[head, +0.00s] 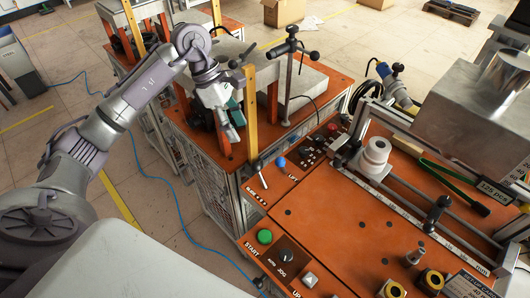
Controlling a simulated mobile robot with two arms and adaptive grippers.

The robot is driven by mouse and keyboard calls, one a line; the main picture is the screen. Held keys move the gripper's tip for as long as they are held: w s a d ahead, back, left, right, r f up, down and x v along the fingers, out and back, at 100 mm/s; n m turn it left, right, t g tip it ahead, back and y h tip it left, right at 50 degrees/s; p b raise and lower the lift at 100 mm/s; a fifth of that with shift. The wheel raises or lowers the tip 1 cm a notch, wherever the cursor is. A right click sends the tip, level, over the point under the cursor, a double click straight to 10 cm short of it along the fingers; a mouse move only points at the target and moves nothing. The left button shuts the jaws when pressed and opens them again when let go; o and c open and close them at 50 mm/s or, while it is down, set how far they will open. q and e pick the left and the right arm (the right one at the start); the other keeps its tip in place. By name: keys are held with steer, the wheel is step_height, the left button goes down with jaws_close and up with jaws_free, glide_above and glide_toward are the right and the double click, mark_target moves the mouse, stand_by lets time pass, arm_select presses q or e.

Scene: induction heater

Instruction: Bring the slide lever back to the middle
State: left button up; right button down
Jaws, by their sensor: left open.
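The slide lever (262,179) is a short pale rod on the left edge of the orange panel, next to small lettering that I cannot read fully. It looks tilted, with a dark part at its upper end. My left gripper (231,127) is open and hangs in the picture above and to the left of the lever, apart from it. The fingers are partly lost against the frame behind them, and nothing shows between them. My right gripper is not in view.
A yellow upright post (250,112) stands close right of my left gripper. A blue button (280,162), a green start button (265,237) and a jog knob (286,256) sit on the panel. A rail with a white cylinder (375,155) lies to the right.

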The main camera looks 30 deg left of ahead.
arm_select(q)
steer(key=p, duration=0.2)
glide_above(253, 164)
steer(key=a, duration=0.2)
step_height(253, 164, down, 6)
steer(key=shift+s+r, duration=0.15)
steer(key=shift+r, duration=0.1)
steer(key=p+x, duration=0.1)
steer(key=x, duration=0.5)
steer(key=shift+w+p, duration=0.25)
steer(key=shift+p, duration=0.15)
steer(key=shift+d+f, duration=0.1)
steer(key=shift+f, duration=0.55)
steer(key=shift+c, duration=0.8)
jaws_close()
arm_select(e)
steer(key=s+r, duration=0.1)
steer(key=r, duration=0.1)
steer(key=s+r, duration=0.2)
